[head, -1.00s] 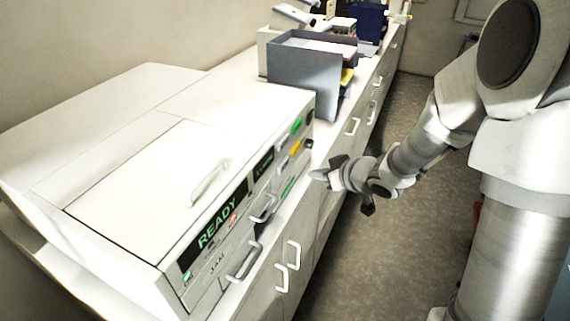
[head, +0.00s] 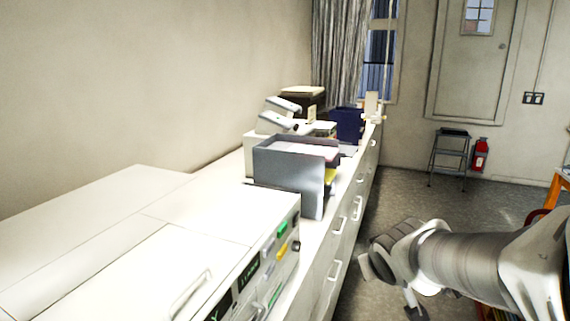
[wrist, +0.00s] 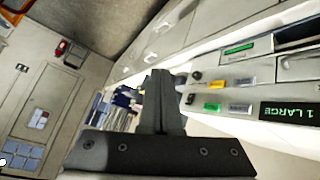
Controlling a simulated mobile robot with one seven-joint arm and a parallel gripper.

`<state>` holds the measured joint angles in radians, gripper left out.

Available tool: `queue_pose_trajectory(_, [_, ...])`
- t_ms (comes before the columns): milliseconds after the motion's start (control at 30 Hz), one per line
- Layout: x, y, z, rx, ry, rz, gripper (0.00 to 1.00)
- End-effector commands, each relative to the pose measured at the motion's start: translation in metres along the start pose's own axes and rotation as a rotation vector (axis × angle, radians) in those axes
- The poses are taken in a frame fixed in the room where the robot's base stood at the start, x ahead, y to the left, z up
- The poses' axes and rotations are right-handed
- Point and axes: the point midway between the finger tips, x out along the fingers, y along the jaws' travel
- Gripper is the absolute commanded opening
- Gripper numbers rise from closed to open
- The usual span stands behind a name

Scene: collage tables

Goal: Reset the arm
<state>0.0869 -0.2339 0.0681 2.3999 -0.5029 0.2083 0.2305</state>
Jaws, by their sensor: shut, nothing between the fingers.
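My gripper (head: 372,266) is at the lower right in the head view, in front of the cabinet fronts and over the floor. In the wrist view its dark fingers (wrist: 162,90) are together with nothing between them. My arm reaches in from the right edge. The gripper is apart from the white machine (head: 110,265) at the lower left, whose button panel (wrist: 225,95) shows on the right of the wrist view.
A long white counter (head: 225,168) runs along the left wall. A grey paper tray (head: 285,175) and other office items stand on it. Drawer handles (head: 336,270) stick out near my arm. A step stool (head: 449,155) and fire extinguisher (head: 480,154) stand far back. The floor between is clear.

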Motion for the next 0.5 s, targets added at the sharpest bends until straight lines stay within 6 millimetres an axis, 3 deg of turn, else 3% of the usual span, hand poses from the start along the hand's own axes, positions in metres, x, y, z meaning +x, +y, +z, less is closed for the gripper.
queue_pose_trajectory(233, [-0.061, 0.001, 0.043, 0.118, -0.115, 0.013, 0.0])
queue_pose_trajectory(500, [-0.117, -0.025, 0.092, 0.213, -0.231, -0.088, 0.0])
